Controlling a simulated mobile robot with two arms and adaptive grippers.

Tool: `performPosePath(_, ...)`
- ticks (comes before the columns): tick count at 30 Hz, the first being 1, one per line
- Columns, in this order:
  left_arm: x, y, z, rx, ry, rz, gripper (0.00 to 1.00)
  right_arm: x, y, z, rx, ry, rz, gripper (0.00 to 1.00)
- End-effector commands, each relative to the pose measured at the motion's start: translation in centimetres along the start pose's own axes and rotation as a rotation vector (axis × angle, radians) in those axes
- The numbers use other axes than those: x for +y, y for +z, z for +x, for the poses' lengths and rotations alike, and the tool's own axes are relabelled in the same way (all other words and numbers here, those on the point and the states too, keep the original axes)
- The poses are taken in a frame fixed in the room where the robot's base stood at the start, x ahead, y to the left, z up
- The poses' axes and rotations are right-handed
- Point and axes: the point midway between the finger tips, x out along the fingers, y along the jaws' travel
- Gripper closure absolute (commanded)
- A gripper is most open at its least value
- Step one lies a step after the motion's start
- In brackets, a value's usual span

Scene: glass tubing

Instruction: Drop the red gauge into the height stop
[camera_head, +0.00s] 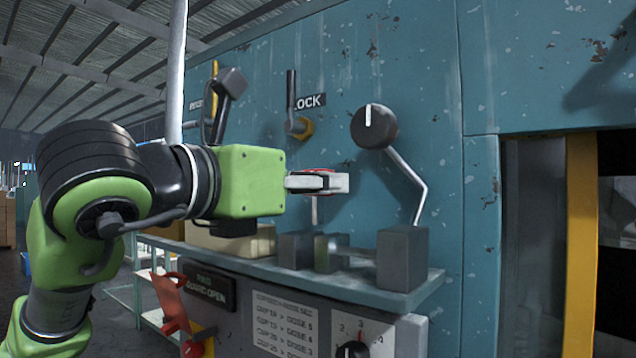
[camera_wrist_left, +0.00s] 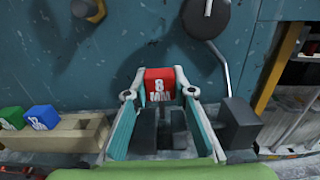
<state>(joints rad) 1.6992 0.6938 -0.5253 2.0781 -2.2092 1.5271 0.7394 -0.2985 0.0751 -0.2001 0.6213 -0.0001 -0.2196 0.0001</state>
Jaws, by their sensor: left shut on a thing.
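My left gripper (camera_head: 332,182) is shut on the red gauge (camera_wrist_left: 160,84), a red block marked "8 MM", and holds it above the shelf. In the head view only a thin strip of the gauge (camera_head: 318,170) shows at the fingers. In the left wrist view the gauge sits between the two fingertips (camera_wrist_left: 159,95). Below the gripper, grey blocks with a gap between them (camera_head: 297,250) stand on the shelf and look like the height stop; they also show in the left wrist view (camera_wrist_left: 145,131). The gauge is apart from them. My right gripper is not in view.
A tan rack (camera_wrist_left: 75,137) holds a green gauge (camera_wrist_left: 13,117) and a blue gauge (camera_wrist_left: 41,117), left of the grey blocks. A taller grey block (camera_head: 402,258) stands at the right of the shelf (camera_head: 425,290). A black knob (camera_head: 374,126) and bent rod (camera_head: 408,172) are on the blue wall.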

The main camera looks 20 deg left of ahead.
Motion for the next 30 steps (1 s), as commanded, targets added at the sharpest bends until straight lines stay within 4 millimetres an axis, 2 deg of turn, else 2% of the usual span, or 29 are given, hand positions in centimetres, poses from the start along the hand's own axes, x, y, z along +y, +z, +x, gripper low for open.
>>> performPosePath(8, -0.01, 0.08, -0.01, -0.001, 0.0, 0.0, 1.0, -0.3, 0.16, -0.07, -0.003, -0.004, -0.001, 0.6)
performPosePath(30, -0.01, 0.07, 0.01, 0.0, 0.0, 0.0, 1.0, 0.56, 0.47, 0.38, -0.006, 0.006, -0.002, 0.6)
